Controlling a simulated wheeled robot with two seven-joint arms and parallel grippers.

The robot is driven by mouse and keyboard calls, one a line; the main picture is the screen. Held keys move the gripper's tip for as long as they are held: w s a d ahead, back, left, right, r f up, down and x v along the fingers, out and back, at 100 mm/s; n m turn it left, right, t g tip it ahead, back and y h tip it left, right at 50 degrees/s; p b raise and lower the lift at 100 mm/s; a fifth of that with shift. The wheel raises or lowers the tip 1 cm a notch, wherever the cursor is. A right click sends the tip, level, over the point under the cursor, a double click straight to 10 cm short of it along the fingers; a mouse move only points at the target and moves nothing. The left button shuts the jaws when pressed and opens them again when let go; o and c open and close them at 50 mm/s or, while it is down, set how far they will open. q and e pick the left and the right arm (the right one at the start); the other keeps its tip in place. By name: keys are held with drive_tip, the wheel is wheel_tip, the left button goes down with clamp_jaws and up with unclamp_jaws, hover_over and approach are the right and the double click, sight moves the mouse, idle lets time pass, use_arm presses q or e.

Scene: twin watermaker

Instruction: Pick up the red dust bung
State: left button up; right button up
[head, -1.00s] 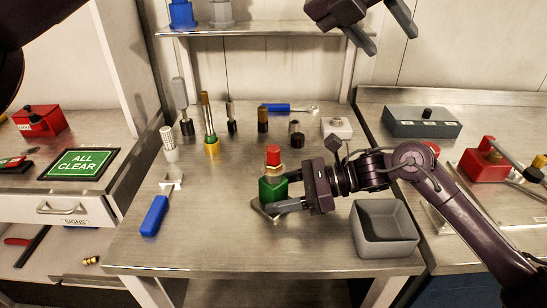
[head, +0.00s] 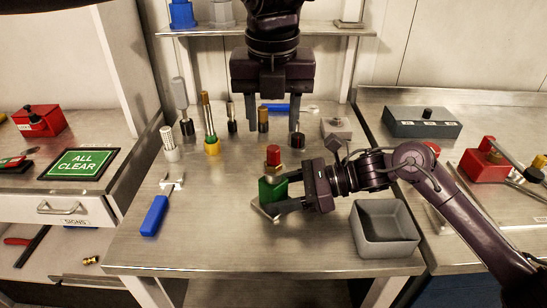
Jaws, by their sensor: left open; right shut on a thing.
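The red dust bung (head: 273,151) sits upright on top of a brass-coloured fitting on a green block (head: 271,189) in the middle of the table. My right gripper (head: 269,205) is shut on the green block from the right, low near the table top. My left gripper (head: 272,127) is open and points down above and behind the bung, with its two fingers apart to either side of it in the picture. The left gripper does not appear to touch the bung. Part of the block is hidden by the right gripper's fingers.
A grey open bin (head: 385,230) stands at the right front of the table. A blue-handled tool (head: 155,214) lies at the left. Several upright tools and cylinders stand at the back, including a green-and-yellow one (head: 210,130). A shelf (head: 200,31) runs behind.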

sight(273, 148)
use_arm(q)
drive_tip(key=f, duration=0.4)
drive_tip(key=w+f, duration=0.1)
drive_tip(key=f, duration=0.1)
drive_tip(key=shift+f, duration=0.2)
drive_tip(key=c, duration=1)
